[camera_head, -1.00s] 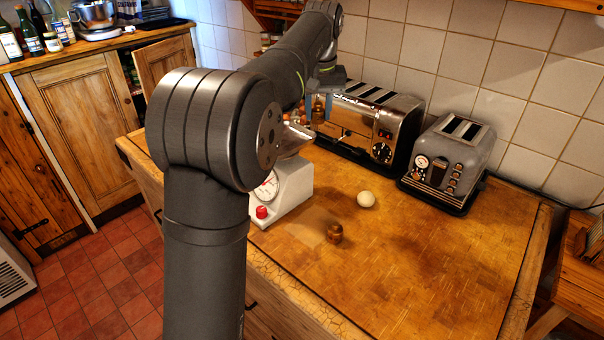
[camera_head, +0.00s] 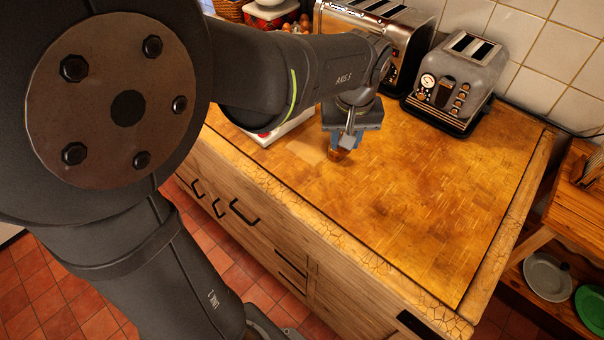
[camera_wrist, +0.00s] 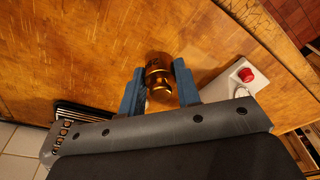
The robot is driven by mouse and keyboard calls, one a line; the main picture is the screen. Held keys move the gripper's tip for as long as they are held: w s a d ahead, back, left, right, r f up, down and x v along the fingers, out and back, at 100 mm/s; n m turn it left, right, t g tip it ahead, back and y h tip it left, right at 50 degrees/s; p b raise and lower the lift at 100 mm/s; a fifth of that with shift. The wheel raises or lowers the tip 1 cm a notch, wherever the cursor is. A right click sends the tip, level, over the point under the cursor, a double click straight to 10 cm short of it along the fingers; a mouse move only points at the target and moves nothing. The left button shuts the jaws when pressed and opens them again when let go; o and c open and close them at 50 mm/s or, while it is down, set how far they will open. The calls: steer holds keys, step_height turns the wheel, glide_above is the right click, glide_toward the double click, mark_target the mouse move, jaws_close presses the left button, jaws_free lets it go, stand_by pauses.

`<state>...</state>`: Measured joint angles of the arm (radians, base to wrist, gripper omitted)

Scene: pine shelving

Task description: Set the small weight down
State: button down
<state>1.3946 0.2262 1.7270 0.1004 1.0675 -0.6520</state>
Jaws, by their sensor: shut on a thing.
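My gripper (camera_head: 342,140) points down over the counter in the head view, low over the spot of a brass weight (camera_head: 338,154). In the wrist view its two blue fingers (camera_wrist: 159,88) are shut on the small weight (camera_wrist: 160,90), a shiny copper-brown piece. Another rounded brass part (camera_wrist: 158,62) shows just past the fingertips and overlaps it in this view. I cannot tell whether the two touch or where one ends. The fingers and wrist hide most of this in the head view.
The white scale (camera_wrist: 224,84) with a red knob stands close beside the fingers. A chrome toaster (camera_head: 405,30) and a grey toaster (camera_head: 455,80) stand at the back. The wooden counter (camera_head: 430,200) is clear to the right and in front.

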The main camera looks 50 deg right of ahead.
steer(key=s+a+f, duration=0.2)
steer(key=a+f, duration=0.1)
steer(key=a, duration=0.1)
glide_above(302, 174)
steer(key=f, duration=0.6)
steer(key=shift+s+a+f, duration=0.25)
steer(key=shift+f, duration=2.15)
steer(key=c, duration=1.1)
jaws_free()
steer(key=shift+f, duration=0.15)
steer(key=shift+o, duration=0.2)
step_height(302, 174, up, 12)
steer(key=s+a, duration=0.1)
steer(key=shift+s+a, duration=0.15)
